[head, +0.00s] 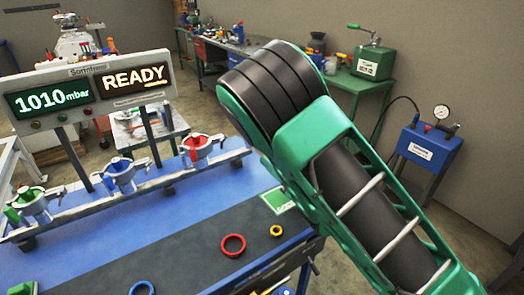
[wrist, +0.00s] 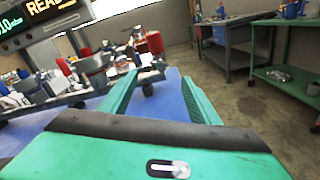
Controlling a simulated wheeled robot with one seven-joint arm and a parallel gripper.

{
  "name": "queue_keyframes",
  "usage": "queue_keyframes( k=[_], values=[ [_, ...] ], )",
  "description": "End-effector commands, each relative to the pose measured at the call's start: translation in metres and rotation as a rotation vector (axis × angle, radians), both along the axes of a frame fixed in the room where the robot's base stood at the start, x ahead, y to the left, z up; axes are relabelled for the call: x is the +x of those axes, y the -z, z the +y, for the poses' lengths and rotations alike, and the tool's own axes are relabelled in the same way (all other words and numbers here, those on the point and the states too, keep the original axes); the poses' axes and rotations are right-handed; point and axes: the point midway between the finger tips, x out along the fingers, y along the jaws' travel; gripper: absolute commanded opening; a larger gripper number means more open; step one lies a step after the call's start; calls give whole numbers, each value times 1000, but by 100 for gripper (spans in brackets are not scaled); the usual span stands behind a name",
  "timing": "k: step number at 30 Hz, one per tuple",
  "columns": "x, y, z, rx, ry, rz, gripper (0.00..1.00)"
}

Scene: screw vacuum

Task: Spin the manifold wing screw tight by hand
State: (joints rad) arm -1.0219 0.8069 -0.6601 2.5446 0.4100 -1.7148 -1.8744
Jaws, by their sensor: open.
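The manifold (head: 140,188) is a grey rail along the blue bench, with several metal clamp fittings on it. A green clamp (head: 22,207), a blue clamp (head: 118,164) and a red clamp (head: 200,142) stand along it from left to right; which part is the wing screw I cannot tell. In the wrist view my gripper (wrist: 158,82) is open, its two green fingers apart, with the manifold's end beyond and between them. Nothing is visibly held. In the head view my green and black arm fills the right side and the fingertips are hidden.
A display (head: 92,92) reading 1010 mbar and READY stands behind the manifold. A red ring (head: 233,251), a yellow ring (head: 276,231) and a blue ring (head: 142,284) lie on the bench front. A blue gauge box (head: 424,146) stands at right.

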Motion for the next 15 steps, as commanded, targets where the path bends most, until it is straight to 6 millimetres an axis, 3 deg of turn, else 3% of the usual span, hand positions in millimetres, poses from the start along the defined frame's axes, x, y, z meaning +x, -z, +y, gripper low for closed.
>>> queue_keyframes(
  k=[15],
  values=[
    [65, 1, 44, -4, 1, 0, 56]
  ],
)
